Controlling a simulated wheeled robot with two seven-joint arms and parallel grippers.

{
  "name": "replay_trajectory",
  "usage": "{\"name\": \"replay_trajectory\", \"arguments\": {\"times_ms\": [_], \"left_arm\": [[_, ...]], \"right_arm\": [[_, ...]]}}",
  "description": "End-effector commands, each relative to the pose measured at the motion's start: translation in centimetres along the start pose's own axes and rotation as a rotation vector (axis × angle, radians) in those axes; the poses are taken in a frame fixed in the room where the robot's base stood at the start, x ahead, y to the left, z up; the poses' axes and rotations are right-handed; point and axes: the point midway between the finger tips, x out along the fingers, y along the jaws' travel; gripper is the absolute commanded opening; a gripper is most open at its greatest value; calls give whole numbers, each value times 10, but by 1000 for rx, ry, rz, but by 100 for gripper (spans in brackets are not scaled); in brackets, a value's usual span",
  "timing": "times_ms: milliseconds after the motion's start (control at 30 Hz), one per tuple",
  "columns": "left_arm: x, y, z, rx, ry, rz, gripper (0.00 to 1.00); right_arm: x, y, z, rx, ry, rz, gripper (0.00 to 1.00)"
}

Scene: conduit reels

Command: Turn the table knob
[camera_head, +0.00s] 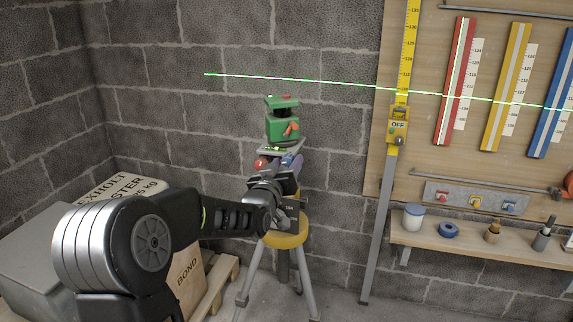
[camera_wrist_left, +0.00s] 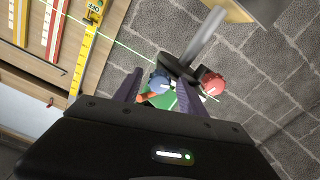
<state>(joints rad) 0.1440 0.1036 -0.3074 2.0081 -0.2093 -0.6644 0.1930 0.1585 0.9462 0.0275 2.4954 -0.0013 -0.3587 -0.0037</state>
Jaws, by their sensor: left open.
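A green laser level (camera_head: 283,125) stands on a small platform (camera_head: 276,149) atop a tripod (camera_head: 285,241) with a yellow collar. Below the level sit a red knob (camera_head: 260,163) and a blue knob, clearest in the left wrist view (camera_wrist_left: 160,82); the red one shows there too (camera_wrist_left: 213,83). I cannot tell from a label which is the table knob. My left gripper (camera_head: 279,172) is at the platform, partly covering it. In the left wrist view its open fingers (camera_wrist_left: 159,84) reach to either side of the blue knob; contact is not clear. My right gripper is not in view.
A yellow staff (camera_head: 409,50) with an OFF detector (camera_head: 398,126) leans at the wall. A board (camera_head: 480,160) with coloured scales and a shelf (camera_head: 480,242) of small items are at right. Sacks (camera_head: 186,280) and a pallet (camera_head: 215,290) are at left.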

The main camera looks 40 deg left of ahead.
Motion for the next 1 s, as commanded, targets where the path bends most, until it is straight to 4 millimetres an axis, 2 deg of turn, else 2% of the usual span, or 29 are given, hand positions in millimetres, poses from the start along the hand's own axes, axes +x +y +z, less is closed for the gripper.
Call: {"name": "replay_trajectory", "arguments": {"times_ms": [167, 500, 633, 1000], "left_arm": [[-18, 0, 0, -2, 1, 0, 48], [-70, 0, 0, -1, 2, 0, 48], [-76, 0, 0, -1, 1, 0, 48], [-76, 0, 0, 0, 0, 0, 48]], "right_arm": [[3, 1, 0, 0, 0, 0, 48], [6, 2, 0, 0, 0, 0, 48], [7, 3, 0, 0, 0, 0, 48], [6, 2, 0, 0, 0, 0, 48]]}}
